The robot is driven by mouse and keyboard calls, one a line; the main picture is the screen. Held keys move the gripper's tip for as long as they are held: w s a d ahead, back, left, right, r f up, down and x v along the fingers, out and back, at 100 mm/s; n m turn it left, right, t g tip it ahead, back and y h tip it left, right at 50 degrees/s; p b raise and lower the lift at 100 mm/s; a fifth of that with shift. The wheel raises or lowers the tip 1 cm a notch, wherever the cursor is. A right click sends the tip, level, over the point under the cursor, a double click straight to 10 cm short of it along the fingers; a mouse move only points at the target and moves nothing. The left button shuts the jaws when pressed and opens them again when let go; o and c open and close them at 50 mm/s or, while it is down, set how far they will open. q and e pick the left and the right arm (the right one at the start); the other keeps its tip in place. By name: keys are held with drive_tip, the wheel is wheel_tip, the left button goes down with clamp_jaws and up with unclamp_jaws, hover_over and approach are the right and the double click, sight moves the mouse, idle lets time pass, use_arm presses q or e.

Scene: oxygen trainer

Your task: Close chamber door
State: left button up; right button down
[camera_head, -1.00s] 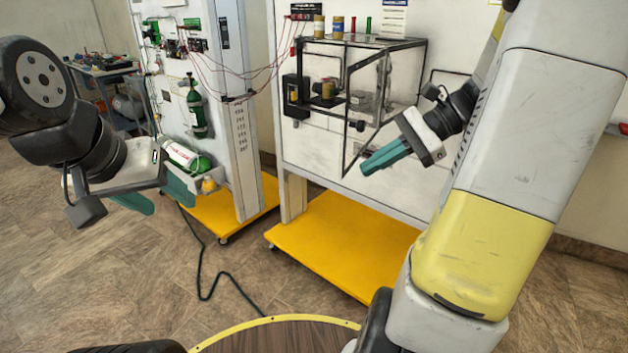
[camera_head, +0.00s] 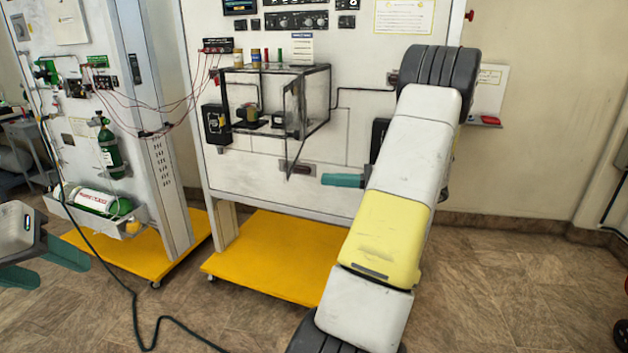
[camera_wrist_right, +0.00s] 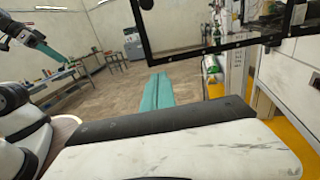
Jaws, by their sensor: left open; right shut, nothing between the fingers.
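The chamber (camera_head: 262,118) is a clear box with a dark frame, mounted on the white panel. Its door (camera_head: 294,130) is a clear pane with a black frame, standing open and jutting out from the box's front. In the right wrist view the door's black frame (camera_wrist_right: 205,48) crosses the top right, above and beyond the fingers. My right gripper (camera_head: 343,180) is shut and empty, its teal fingers pointing left, to the right of the door's lower end. Its fingers lie together in the wrist view (camera_wrist_right: 158,92). My left gripper (camera_head: 42,266) is open and empty at the left edge, far from the chamber.
Small items sit inside the chamber and several jars (camera_head: 248,55) stand on top. A second panel with a green cylinder (camera_head: 108,150) and red-brown tubes stands at left. Yellow bases (camera_head: 275,255) extend below the panels. My right arm hides part of the panel.

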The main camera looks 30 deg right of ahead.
sight(289, 177)
drive_tip(key=x, duration=0.8)
